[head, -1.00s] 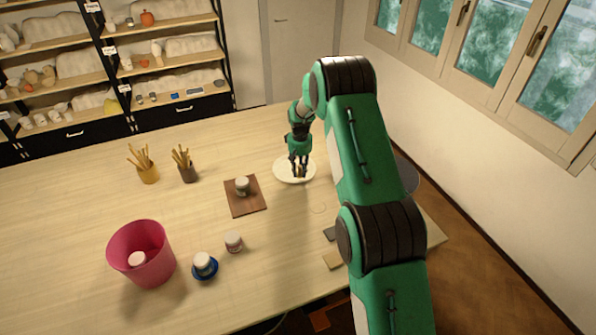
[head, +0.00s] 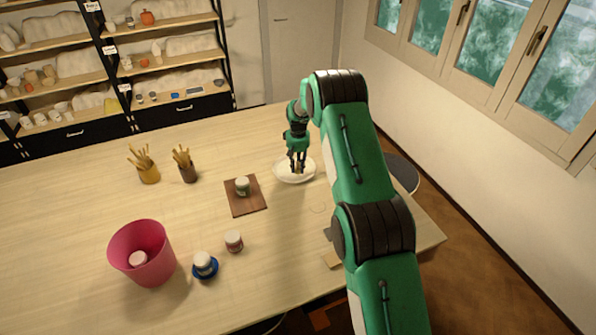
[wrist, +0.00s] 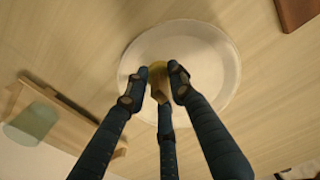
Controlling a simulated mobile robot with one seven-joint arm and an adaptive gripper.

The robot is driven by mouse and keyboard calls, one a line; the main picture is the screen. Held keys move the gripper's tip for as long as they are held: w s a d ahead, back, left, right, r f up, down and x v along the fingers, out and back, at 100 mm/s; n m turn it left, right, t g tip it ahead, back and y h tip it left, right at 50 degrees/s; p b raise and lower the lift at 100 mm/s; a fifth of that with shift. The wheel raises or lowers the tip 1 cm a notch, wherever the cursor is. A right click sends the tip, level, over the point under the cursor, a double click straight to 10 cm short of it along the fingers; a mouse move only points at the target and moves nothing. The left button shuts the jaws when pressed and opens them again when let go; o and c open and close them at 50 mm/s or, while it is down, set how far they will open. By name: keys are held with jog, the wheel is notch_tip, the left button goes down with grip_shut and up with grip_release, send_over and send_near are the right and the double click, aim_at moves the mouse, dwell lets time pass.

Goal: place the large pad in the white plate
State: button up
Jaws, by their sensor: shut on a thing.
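The white plate (head: 281,177) lies on the table in the head view and fills the middle of the wrist view (wrist: 212,55). My gripper (head: 297,170) points down over the plate. In the wrist view its fingers (wrist: 160,80) are closed around a small yellow-tan thing, which I take to be the large pad (wrist: 157,72). Most of the pad is hidden by the fingers. I cannot tell whether it touches the plate.
A brown board (head: 247,207) with a jar (head: 242,186) lies left of the plate. Further left are brush pots (head: 188,173), a pink bucket (head: 140,265) and more jars (head: 234,241). A tan flat piece (head: 331,259) lies near the front edge, partly behind my arm.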

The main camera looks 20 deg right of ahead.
aim_at(298, 162)
jog(key=shift+f, duration=1.2)
jog(key=shift+f, duration=0.15)
jog(key=o, duration=0.6)
jog(key=shift+o, duration=0.2)
notch_tip(298, 162, up, 12)
jog(key=shift+r+b, duration=0.15)
jog(key=shift+b, duration=0.2)
